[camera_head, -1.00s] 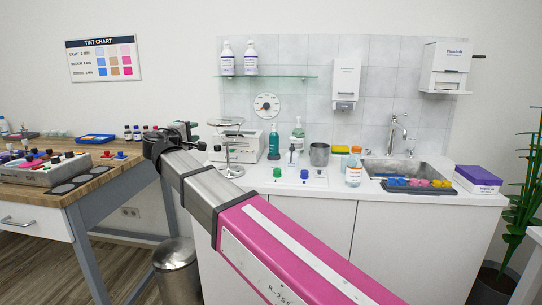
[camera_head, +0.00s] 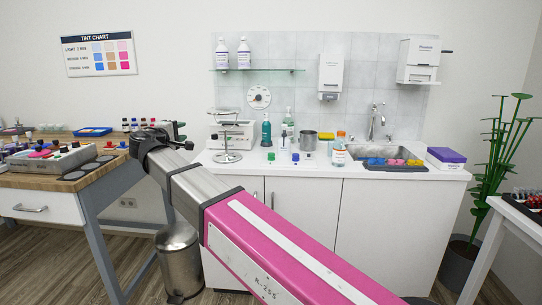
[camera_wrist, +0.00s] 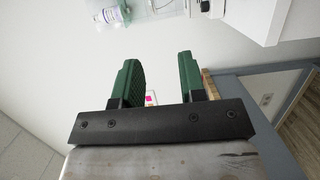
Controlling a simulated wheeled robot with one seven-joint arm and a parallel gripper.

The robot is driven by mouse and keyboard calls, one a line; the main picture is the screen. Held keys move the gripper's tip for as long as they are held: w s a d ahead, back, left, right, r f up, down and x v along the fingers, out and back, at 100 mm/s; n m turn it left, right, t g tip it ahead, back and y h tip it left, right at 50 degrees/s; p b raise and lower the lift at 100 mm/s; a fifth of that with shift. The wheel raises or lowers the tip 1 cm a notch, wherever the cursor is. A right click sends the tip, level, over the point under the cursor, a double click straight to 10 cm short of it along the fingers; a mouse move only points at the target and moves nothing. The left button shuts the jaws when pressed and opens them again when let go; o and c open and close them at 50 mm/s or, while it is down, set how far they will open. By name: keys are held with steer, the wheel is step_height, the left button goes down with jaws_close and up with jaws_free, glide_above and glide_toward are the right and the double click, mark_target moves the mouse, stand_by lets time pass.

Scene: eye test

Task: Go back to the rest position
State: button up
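My gripper (camera_wrist: 160,82) shows in the wrist view with its two green fingers apart and nothing between them. In the head view my pink and grey arm reaches up and left, and my gripper (camera_head: 180,131) is partly hidden behind the wrist at its far end. There it appears in front of the gap between the wooden table and the white counter. It looks clear of both.
A wooden table (camera_head: 100,177) with a tray of bottles stands at left. A steel bin (camera_head: 180,262) stands on the floor. The white counter (camera_head: 225,171) with a sink is ahead. A plant (camera_head: 490,170) and a white table (camera_head: 520,212) are at right.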

steer(key=w+d+f+m+g, duration=0.25)
steer(key=d+f+g, duration=0.25)
steer(key=d+f, duration=0.95)
steer(key=w+d+f+m+g, duration=0.2)
steer(key=d+f+m+g, duration=0.15)
steer(key=d+f, duration=1.1)
steer(key=s+d+f+m+g+y, duration=0.2)
steer(key=s+d+f+m+g, duration=0.2)
steer(key=s+d+f, duration=0.4)
steer(key=s+d+f+m+g+y, duration=0.3)
steer(key=s+d+f, duration=0.4)
steer(key=d+f, duration=0.5)
steer(key=shift+s+d+f+m+g+y, duration=0.3)
steer(key=shift+s+d+m+g, duration=0.1)
steer(key=shift+d+m+g, duration=0.45)
